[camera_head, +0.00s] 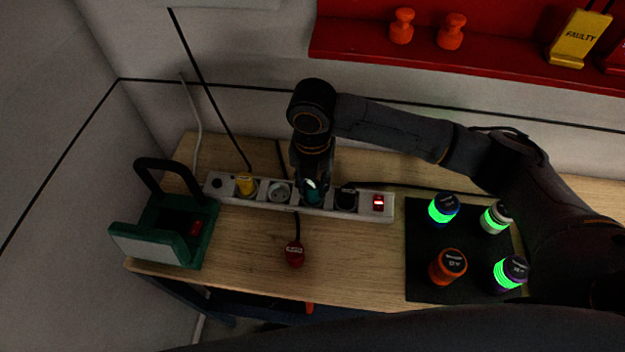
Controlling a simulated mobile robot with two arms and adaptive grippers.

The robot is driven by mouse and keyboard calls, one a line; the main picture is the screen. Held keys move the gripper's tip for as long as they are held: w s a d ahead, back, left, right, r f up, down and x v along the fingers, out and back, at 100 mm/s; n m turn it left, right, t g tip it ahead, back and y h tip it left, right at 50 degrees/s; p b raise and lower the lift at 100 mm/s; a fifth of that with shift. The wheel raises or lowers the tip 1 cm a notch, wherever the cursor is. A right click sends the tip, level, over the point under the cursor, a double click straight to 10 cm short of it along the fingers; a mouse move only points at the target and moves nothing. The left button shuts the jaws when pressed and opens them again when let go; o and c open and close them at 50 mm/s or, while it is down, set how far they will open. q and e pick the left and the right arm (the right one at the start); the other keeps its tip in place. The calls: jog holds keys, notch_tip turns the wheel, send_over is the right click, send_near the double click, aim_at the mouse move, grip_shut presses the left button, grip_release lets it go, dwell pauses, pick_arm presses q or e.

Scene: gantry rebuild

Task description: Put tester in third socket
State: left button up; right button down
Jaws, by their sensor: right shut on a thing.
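A white power strip (384,217) lies along the back of the wooden table. From the left it has a socket with a yellow plug (245,185), an empty round socket (280,192), the third position under my gripper, then a black plug (346,196). My right gripper (314,180) points down over the third position and is shut on the teal tester (314,197). A small pale glint shows at the tester's top. The gripper hides part of the tester and the socket, so I cannot tell whether it is fully seated. My left gripper is not in view.
A red switch (378,203) glows at the strip's right end. A red plug (294,254) lies in front. A black mat (425,283) at right holds several cylinders. A red shelf (480,69) hangs above.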

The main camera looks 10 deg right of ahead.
aim_at(312, 183)
jog(key=shift+f, duration=0.65)
jog(key=c, duration=1.3)
grip_release()
jog(key=shift+r, duration=0.1)
notch_tip(312, 183, up, 11)
jog(key=p, duration=1.1)
